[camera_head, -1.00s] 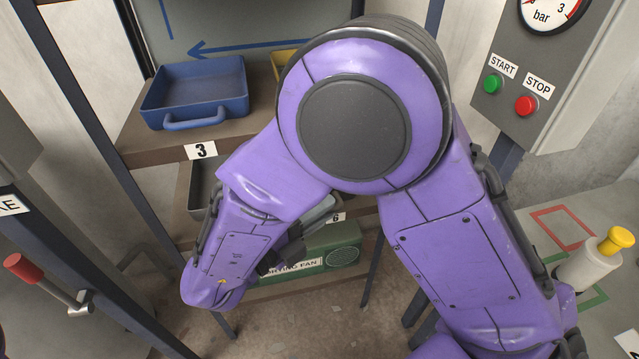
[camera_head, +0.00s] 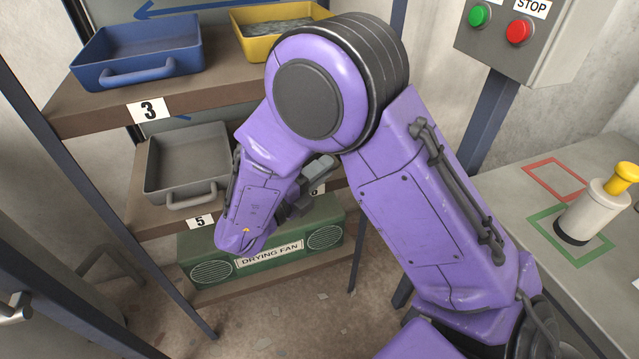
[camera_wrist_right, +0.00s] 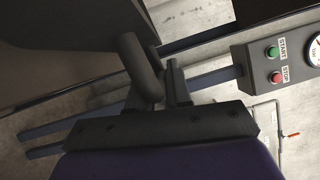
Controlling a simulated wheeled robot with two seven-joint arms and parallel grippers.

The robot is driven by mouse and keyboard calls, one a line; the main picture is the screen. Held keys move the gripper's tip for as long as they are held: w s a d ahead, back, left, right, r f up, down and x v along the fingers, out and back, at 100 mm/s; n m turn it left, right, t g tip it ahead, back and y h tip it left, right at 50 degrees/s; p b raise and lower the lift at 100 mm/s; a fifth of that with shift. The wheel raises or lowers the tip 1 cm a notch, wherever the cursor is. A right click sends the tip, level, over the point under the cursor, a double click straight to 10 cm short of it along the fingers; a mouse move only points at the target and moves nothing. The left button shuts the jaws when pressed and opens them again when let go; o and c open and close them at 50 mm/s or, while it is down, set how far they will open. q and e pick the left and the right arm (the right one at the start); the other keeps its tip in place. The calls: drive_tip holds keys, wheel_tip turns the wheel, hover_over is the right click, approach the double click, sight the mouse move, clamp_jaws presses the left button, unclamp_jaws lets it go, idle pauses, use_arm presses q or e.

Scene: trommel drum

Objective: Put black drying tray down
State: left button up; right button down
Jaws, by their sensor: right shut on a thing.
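My right gripper (camera_head: 299,196) is beside the label at slot 6, partly hidden by my purple arm. In the right wrist view the gripper (camera_wrist_right: 156,92) is shut on the round bar handle (camera_wrist_right: 139,62) of a dark tray (camera_wrist_right: 70,22). I take this to be the black drying tray. In the head view my arm hides most of the area behind the gripper, so I cannot tell whether the tray touches the shelf. My left gripper is not in view.
A grey tray (camera_head: 187,160) sits at slot 5. Above are a blue tray (camera_head: 135,50) and a yellow tray (camera_head: 262,44) with contents. A green drying fan (camera_head: 270,256) is below. At right are a START/STOP box (camera_head: 520,50) and a bench with a yellow-topped white bottle (camera_head: 592,212).

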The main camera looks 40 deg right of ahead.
drive_tip(key=f, duration=0.1)
drive_tip(key=f+b, duration=0.1)
drive_tip(key=f, duration=0.1)
drive_tip(key=shift+w+d+f, duration=0.1)
drive_tip(key=shift+w+f, duration=0.1)
drive_tip(key=shift+f, duration=0.05)
drive_tip(key=shift+f, duration=0.1)
drive_tip(key=c, duration=1.1)
unclamp_jaws()
drive_tip(key=shift+o, duration=0.2)
drive_tip(key=s+a, duration=0.1)
drive_tip(key=a, duration=0.6)
drive_tip(key=shift+a+f+p, duration=0.15)
drive_tip(key=shift+a+p, duration=0.1)
drive_tip(key=shift+p, duration=0.15)
